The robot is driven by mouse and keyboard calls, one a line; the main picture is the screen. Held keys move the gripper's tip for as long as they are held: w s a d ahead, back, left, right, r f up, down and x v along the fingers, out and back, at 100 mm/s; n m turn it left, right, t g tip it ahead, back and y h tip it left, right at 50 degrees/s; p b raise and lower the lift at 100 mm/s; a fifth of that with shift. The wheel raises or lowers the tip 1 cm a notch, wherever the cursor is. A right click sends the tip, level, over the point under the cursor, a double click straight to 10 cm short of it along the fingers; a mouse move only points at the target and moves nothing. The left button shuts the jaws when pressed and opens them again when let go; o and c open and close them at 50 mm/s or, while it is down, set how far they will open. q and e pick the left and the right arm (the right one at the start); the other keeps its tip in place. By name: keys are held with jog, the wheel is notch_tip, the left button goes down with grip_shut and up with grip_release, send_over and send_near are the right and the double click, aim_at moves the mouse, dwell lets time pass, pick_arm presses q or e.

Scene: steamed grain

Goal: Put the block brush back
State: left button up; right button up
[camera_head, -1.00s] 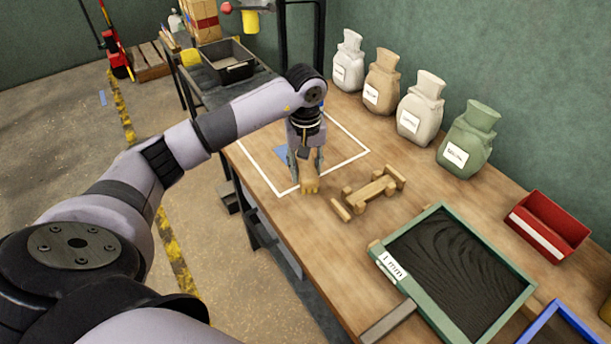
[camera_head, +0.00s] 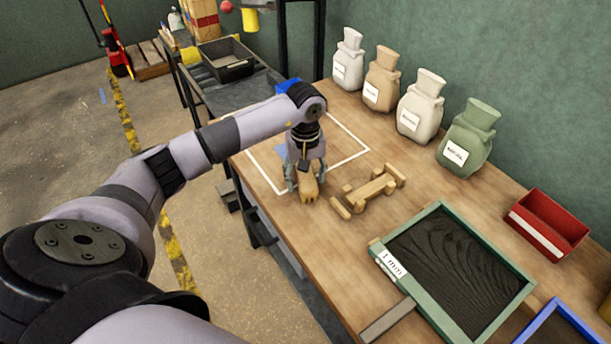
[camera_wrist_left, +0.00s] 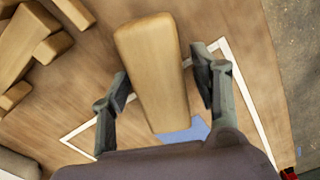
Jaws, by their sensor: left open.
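The block brush (camera_head: 308,184) is a light wooden block at the near edge of a white outlined square (camera_head: 350,158) on the workbench. My left gripper (camera_head: 306,188) points down over it. In the left wrist view the brush (camera_wrist_left: 152,70) lies between the two spread fingers (camera_wrist_left: 160,95), with a gap visible on each side. The gripper is open. A blue patch (camera_wrist_left: 185,133) shows beside the end of the brush, inside the outline. The brush's underside is hidden. My right gripper is not in view.
A wooden rack with two crosspieces (camera_head: 372,188) stands just right of the brush. A green-framed 1 mm sieve (camera_head: 460,215), a red bin (camera_head: 548,222) and several labelled sacks (camera_head: 420,105) are farther right and behind. Bare bench lies around the rack.

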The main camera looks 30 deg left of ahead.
pick_arm(q)
jog(key=shift+r, duration=0.3)
notch_tip(320, 180, up, 12)
jog(key=b, duration=0.1)
jog(key=shift+f+b, duration=0.15)
jog(key=shift+b, duration=0.15)
dwell(0.4)
